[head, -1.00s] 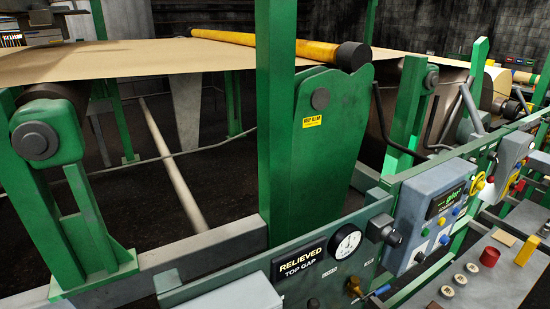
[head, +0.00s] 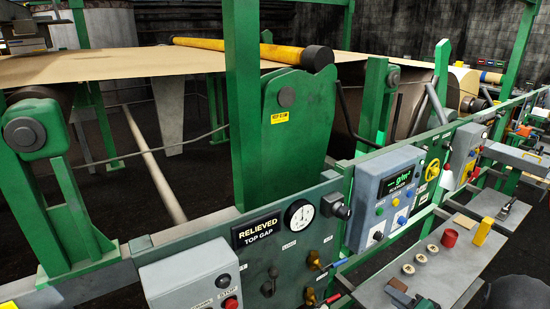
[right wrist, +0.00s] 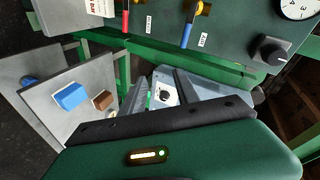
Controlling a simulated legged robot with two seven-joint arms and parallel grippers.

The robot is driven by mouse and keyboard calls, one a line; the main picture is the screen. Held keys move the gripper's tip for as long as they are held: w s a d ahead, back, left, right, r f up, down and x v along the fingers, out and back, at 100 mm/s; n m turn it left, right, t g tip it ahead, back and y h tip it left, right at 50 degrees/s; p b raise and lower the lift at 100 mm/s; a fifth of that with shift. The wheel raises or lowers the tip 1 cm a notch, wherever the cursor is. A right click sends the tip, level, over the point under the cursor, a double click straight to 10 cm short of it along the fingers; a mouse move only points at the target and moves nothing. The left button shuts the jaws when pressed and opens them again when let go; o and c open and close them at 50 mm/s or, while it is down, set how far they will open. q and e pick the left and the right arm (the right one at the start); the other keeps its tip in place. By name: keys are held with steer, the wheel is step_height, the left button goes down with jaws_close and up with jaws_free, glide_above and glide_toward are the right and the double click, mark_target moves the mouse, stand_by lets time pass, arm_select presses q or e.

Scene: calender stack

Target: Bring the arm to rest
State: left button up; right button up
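A dark, rounded part of my right arm (head: 515,291) shows at the bottom right corner of the head view, beside the grey tray and cut off by the frame edge. In the right wrist view, a dark green casing with a lit strip (right wrist: 147,156) and a black riveted bar fill the bottom. Blue-grey parts show just beyond the bar. No held thing can be made out. My left gripper is in no view.
A control panel with a gauge (head: 299,214) and a "RELIEVED TOP GAP" sign (head: 256,229) runs along the green machine frame. A grey scanner box (head: 387,195) stands to its right.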

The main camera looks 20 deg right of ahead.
steer(key=w+a+f+n+g+h+b, duration=0.1)
steer(key=w+a+n+g+h+b, duration=0.15)
steer(key=a+n+g, duration=0.8)
steer(key=s+a+f, duration=0.1)
steer(key=s+a, duration=0.6)
steer(key=a, duration=0.3)
steer(key=s+a+f+n+y, duration=0.1)
steer(key=s+a, duration=0.6)
steer(key=a, duration=0.3)
steer(key=shift+s+b, duration=0.25)
steer(key=shift+b, duration=0.05)
steer(key=shift+d+f+n+g, duration=0.1)
steer(key=shift+d+n+g, duration=0.1)
steer(key=shift+n+g, duration=0.05)
steer(key=shift+d, duration=0.2)
steer(key=shift+a, duration=0.25)
